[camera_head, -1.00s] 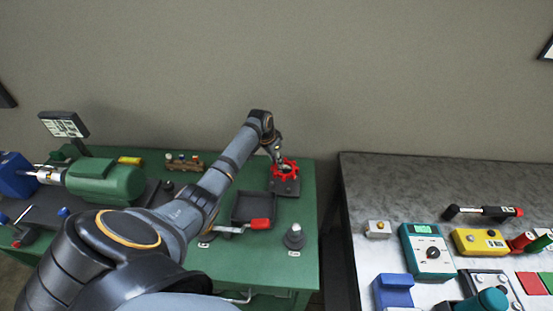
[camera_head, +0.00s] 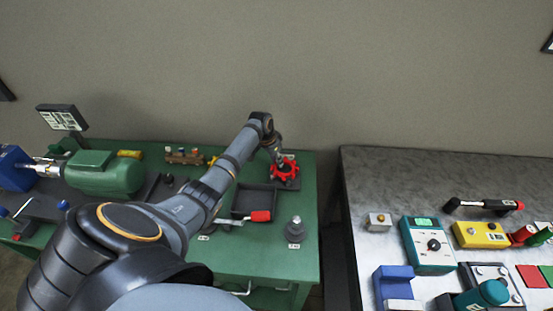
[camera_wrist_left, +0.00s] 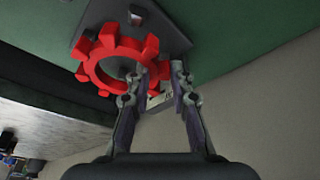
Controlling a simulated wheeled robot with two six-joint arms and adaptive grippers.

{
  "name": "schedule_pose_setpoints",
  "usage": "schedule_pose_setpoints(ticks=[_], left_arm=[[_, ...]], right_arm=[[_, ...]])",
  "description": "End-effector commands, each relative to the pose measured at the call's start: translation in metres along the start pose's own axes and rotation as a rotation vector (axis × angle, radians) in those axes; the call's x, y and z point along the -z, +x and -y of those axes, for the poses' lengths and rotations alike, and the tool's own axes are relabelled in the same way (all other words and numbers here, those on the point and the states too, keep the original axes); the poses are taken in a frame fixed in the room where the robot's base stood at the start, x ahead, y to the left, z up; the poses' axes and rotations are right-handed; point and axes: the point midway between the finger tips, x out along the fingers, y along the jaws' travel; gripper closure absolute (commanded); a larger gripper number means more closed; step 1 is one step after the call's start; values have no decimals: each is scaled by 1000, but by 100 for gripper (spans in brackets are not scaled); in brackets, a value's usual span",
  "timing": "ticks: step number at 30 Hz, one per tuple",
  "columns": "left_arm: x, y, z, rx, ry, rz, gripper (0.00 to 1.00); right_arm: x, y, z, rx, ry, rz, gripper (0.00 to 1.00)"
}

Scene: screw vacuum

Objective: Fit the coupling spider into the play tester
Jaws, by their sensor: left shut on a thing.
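The coupling spider is a red toothed ring (camera_head: 284,171), at the back right of the green table in the head view. My left gripper (camera_head: 279,160) is shut on its rim, with the fingers (camera_wrist_left: 167,76) at one side of the ring in the left wrist view. The spider (camera_wrist_left: 91,70) overlaps a dark grey plate (camera_wrist_left: 177,42) with a small post (camera_wrist_left: 137,14), which looks like the play tester (camera_head: 293,184). The post shows beyond the ring's edge, not through its hole. I cannot tell whether spider and plate touch. My right gripper is not in view.
In front of the plate are a dark tray (camera_head: 240,201), a red-handled tool (camera_head: 259,216) and a grey pedestal (camera_head: 295,231). A green motor (camera_head: 103,175) stands at the left. A gap separates the green table from the grey bench (camera_head: 385,175) at the right.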

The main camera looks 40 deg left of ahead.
Motion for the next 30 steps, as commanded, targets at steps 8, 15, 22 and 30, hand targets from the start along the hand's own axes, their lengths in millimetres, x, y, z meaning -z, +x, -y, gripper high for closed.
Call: schedule_pose_setpoints(ticks=[8,15,22,30], left_arm=[[0,-1,0,0,0,0,100],[0,0,0,0,-1,0,100],[0,1,0,0,0,0,100],[-1,2,0,0,0,0,100]], right_arm=[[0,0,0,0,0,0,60],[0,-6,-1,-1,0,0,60],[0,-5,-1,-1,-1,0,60],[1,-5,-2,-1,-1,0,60]])
